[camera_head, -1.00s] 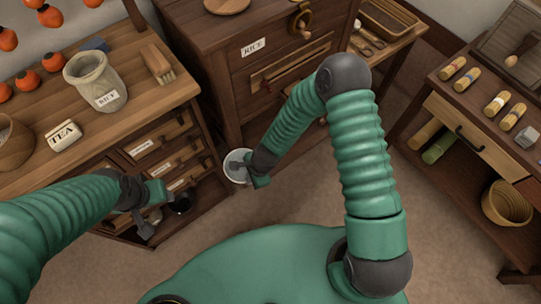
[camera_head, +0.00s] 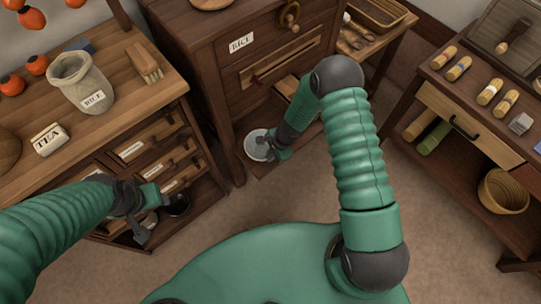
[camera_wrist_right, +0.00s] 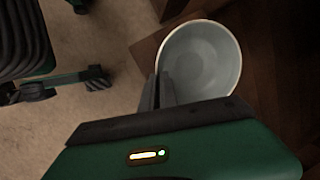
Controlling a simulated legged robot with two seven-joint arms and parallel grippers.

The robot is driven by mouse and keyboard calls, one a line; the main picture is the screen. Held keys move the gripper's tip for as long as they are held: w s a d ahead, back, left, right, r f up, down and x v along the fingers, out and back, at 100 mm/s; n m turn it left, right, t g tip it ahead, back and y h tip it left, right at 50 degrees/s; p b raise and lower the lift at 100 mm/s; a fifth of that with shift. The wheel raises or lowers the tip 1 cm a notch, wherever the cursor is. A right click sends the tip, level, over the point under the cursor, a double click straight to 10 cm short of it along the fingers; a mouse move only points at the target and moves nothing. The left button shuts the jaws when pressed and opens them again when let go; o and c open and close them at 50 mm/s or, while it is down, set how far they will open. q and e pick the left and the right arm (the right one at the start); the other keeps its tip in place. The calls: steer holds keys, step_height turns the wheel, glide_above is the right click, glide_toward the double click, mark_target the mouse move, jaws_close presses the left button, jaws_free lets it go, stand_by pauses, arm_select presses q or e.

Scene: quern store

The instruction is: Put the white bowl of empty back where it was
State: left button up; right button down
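The white bowl (camera_head: 257,146) is at the lower front of the dark rice cabinet, over its low bottom shelf; whether it touches the shelf I cannot tell. The right wrist view shows the bowl (camera_wrist_right: 205,62) with a plain, empty inside. My right gripper (camera_head: 274,150) is shut on the bowl's rim; its fingers (camera_wrist_right: 160,90) sit close together at the rim's near left side. My left gripper (camera_head: 146,232) hangs in front of the left cabinet's drawers, away from the bowl; its finger gap is unclear.
The rice cabinet's lower shelf (camera_head: 292,141) has bare wood beside the white bowl. A cloth sack (camera_head: 82,84) stands on the left counter. A side table (camera_head: 470,110) stands at right.

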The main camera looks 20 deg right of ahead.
steer(key=c, duration=1.6)
jaws_free()
steer(key=shift+a, duration=0.1)
steer(key=shift+c, duration=0.2)
